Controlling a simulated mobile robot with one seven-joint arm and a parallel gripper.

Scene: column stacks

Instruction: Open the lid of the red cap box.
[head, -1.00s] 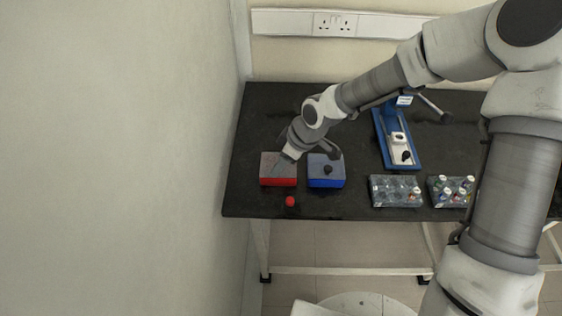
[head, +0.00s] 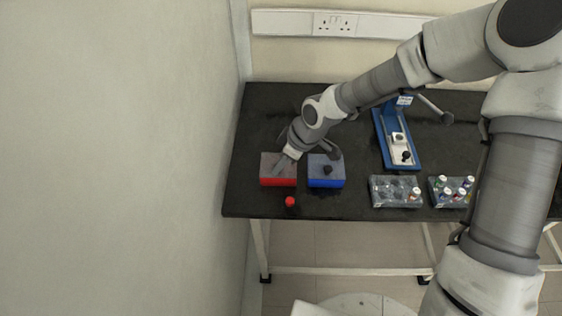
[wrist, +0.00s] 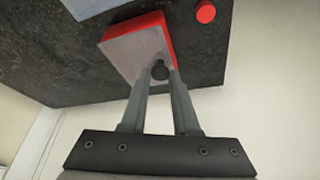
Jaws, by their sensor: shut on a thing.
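The red cap box (head: 278,181) stands at the left of the dark table, with a grey lid (wrist: 130,50) and red sides. Its lid looks closed, lying flat on the box. In the wrist view a round dark knob (wrist: 160,71) stands on the lid, between my fingertips. My gripper (wrist: 160,84) is shut on this knob, and it also shows over the red box in the head view (head: 278,170). In the head view my fingers hide the knob.
A blue box (head: 326,183) with a dark knob stands close to the right. A small red cap (head: 290,202) lies in front of the red box. A blue-based device (head: 379,139) and two clear racks (head: 396,203) with vials stand further right. A wall is at the left.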

